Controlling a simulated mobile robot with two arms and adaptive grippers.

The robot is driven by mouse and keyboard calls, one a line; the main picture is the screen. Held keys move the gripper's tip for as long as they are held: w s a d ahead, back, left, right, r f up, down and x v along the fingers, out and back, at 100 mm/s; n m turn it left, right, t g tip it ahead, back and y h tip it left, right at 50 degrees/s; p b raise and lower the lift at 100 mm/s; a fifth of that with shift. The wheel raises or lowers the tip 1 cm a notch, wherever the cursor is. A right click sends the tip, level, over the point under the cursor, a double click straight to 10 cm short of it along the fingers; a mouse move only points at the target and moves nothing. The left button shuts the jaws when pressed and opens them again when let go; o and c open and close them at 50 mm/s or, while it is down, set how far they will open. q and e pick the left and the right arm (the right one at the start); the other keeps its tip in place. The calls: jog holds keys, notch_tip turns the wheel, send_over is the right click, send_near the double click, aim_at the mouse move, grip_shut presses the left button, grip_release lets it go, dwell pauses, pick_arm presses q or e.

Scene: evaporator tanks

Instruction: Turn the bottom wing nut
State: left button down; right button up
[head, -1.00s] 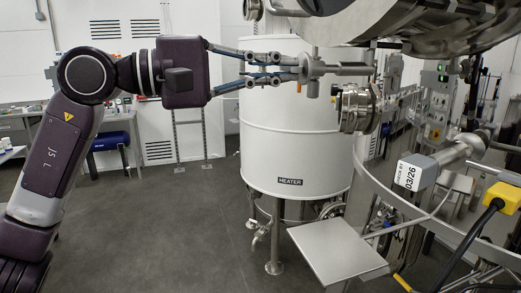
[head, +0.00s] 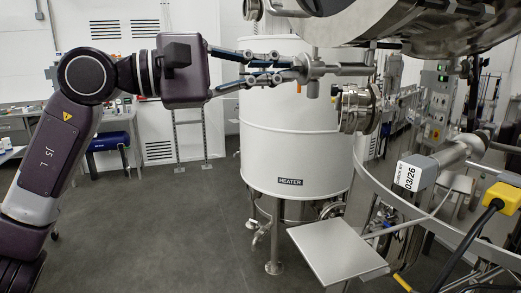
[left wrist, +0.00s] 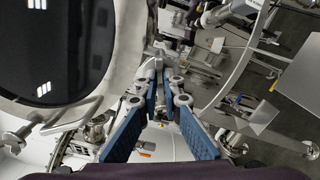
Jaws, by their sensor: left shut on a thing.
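The wing nut (head: 314,69) is a small grey metal piece on a horizontal rod, below the big metal vessel in the head view. My left gripper (head: 301,68) comes in from the left, level, and its blue-padded fingers are closed on the wing nut. In the left wrist view, the fingertips (left wrist: 159,98) meet around a narrow metal piece, the wing nut (left wrist: 160,90). The fingers hide part of it. My right gripper is not in view.
The metal vessel (head: 400,28) hangs just above. A clamped pipe fitting (head: 357,108) sits just below right of the gripper. A white heater tank (head: 290,150) stands behind. A curved rail (head: 440,228) and a flat metal plate (head: 337,250) are lower right. Open floor lies lower left.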

pick_arm(q)
jog(key=shift+n, duration=1)
jog(key=shift+n, duration=1.1)
jog(key=shift+n, duration=1)
